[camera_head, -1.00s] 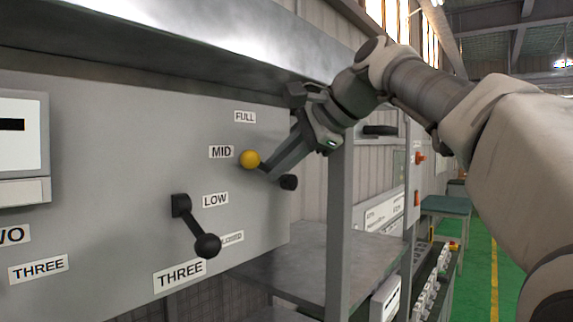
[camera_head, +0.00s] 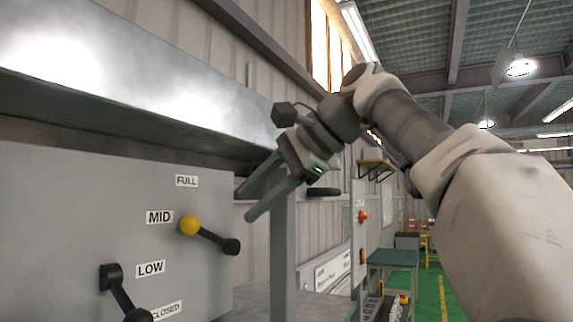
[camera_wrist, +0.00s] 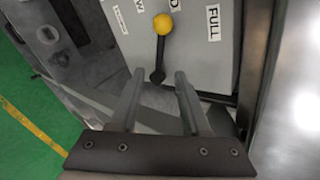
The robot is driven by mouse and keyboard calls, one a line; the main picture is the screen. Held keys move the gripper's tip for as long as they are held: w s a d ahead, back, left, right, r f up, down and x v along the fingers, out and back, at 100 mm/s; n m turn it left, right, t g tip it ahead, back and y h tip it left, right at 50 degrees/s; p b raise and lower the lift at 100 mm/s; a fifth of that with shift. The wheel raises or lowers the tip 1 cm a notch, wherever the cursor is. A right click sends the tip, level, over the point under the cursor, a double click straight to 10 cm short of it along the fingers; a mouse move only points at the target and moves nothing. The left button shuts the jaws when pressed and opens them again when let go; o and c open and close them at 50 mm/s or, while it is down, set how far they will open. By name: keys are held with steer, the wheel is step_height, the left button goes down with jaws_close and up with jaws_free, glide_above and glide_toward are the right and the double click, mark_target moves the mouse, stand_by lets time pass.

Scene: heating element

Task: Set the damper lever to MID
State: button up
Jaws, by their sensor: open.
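The damper lever has a yellow ball knob (camera_head: 190,225) on a short black rod. Its dark pivot end (camera_head: 231,246) is at the right edge of the grey panel. The knob sits just right of the MID label (camera_head: 159,217), and the lever points toward it. My gripper (camera_head: 245,203) is open and empty, above and right of the knob, apart from it. In the wrist view my gripper (camera_wrist: 158,75) has its fingers spread, with the yellow knob (camera_wrist: 163,24) beyond the fingertips and the pivot end seen between them.
The FULL (camera_head: 187,181), LOW (camera_head: 150,268) and CLOSED (camera_head: 166,311) labels are on the panel. A second, black-knobbed lever (camera_head: 112,278) is at lower left. A metal hood (camera_head: 130,75) overhangs the panel. A grey post (camera_head: 284,250) stands right of it.

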steer(key=v, duration=0.8)
steer(key=shift+d+r, duration=0.15)
stand_by(0.5)
steer(key=s+d+f+n+h+b, duration=0.2)
steer(key=s+f, duration=0.3)
steer(key=f, duration=1.2)
steer(key=s+d+f+n+h+b, duration=0.3)
steer(key=s+d+f+n+h, duration=0.1)
steer(key=f, duration=1.3)
steer(key=s+d+f+n+h+b, duration=0.2)
steer(key=s+f, duration=0.5)
steer(key=f, duration=1)
steer(key=shift+s+d+f+n+h, duration=0.2)
steer(key=shift+s+d+n+h, duration=0.25)
steer(key=shift+d+n, duration=0.75)
steer(key=shift+w+d, duration=0.1)
steer(key=shift+w, duration=0.1)
